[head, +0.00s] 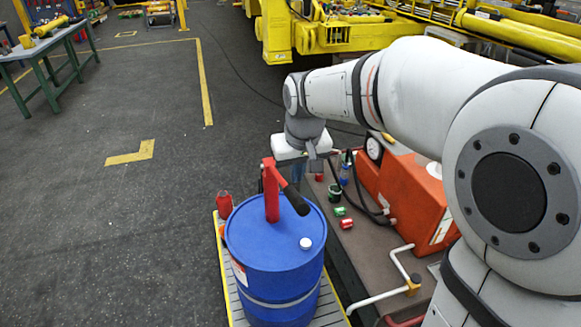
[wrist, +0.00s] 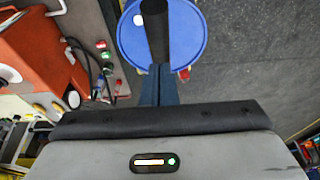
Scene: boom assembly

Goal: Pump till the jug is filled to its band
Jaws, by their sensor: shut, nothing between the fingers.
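A blue drum (head: 262,250) stands upright on a yellow-edged grating, with a red hand pump (head: 271,190) on its lid. The pump's black lever (head: 294,198) slants down to the right; in the wrist view the lever (wrist: 155,30) reaches over the drum (wrist: 190,35) towards my fingers. My gripper (head: 299,176) is behind the pump, close to the lever, shut and empty. Its fingers also show in the wrist view (wrist: 159,82), near the lever's end; I cannot tell whether they touch it. I cannot make out a jug, band or liquid level.
A red container (head: 224,205) stands left of the drum. An orange unit (head: 408,195) with a gauge and hoses, several small red and green parts, and a white bent pipe (head: 385,290) lie to the right. The floor at left is clear up to the green bench (head: 50,50).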

